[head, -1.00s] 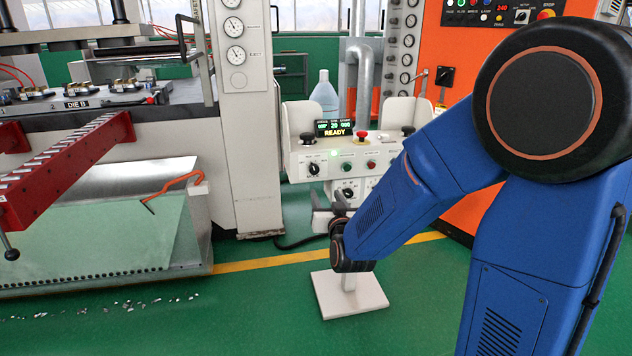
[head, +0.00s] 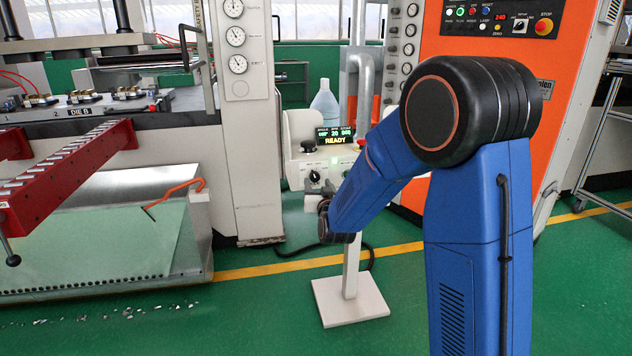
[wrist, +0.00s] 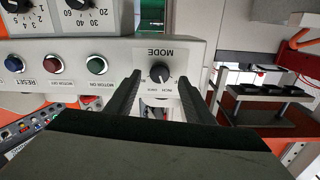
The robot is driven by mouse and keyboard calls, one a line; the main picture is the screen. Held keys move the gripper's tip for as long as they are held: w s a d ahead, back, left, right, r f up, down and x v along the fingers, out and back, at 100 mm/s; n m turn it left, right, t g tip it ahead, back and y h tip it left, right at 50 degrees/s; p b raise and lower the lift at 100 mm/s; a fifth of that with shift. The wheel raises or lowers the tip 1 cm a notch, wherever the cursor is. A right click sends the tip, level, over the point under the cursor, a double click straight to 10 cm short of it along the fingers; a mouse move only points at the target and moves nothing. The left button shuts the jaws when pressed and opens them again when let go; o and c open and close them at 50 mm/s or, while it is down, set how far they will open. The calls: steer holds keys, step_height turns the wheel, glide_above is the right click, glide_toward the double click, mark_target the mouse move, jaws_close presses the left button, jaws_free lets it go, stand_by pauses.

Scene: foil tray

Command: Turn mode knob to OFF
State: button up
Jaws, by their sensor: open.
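The mode knob (wrist: 160,72) is a black dial on the pale control box (wrist: 140,52), under an upside-down MODE label in the wrist view. Its small pale mark appears toward the printed position labels, but I cannot tell which one it points at. My gripper (wrist: 160,80) is open, with one dark finger on each side of the knob in the picture. I cannot tell whether a finger touches it. In the head view the knob (head: 315,176) shows at the box's left, just above my gripper (head: 322,190). The box's display reads READY.
Blue, red and green buttons (wrist: 55,64) sit in a row beside the knob. A red rail (head: 70,175) lies left.

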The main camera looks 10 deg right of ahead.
mark_target(315, 178)
steer(key=shift+w+d, duration=0.1)
steer(key=shift+w, duration=1.8)
steer(key=c, duration=1)
steer(key=shift+c, duration=0.2)
steer(key=n, duration=0.4)
steer(key=shift+n, duration=2)
